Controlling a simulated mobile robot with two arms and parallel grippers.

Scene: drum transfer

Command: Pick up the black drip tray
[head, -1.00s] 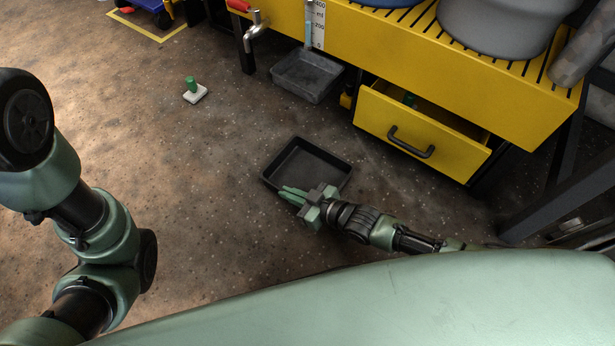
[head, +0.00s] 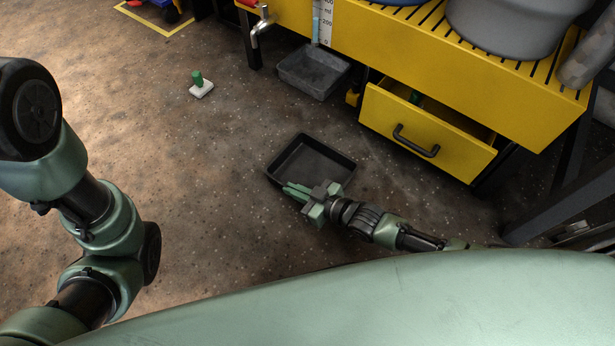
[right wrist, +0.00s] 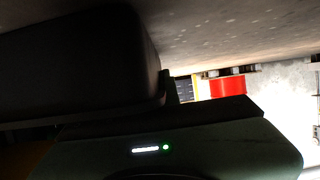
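The black drip tray (head: 322,151) is a shallow rectangular pan low in the middle of the head view. It looks empty. My right gripper (head: 292,190) is at the tray's near left rim, its two green fingers close together over that edge. Whether the rim is between the fingers is too small to tell. In the right wrist view a large dark shape, probably the tray (right wrist: 80,60), fills the left side very close to the camera; the fingertips cannot be made out there. My left arm comes in at the left of the head view, its gripper out of view.
A yellow workbench with an open drawer (head: 425,133) stands behind and right of the tray. A green-handled white block (head: 201,89) lies on the floor. The speckled floor left of the tray is clear.

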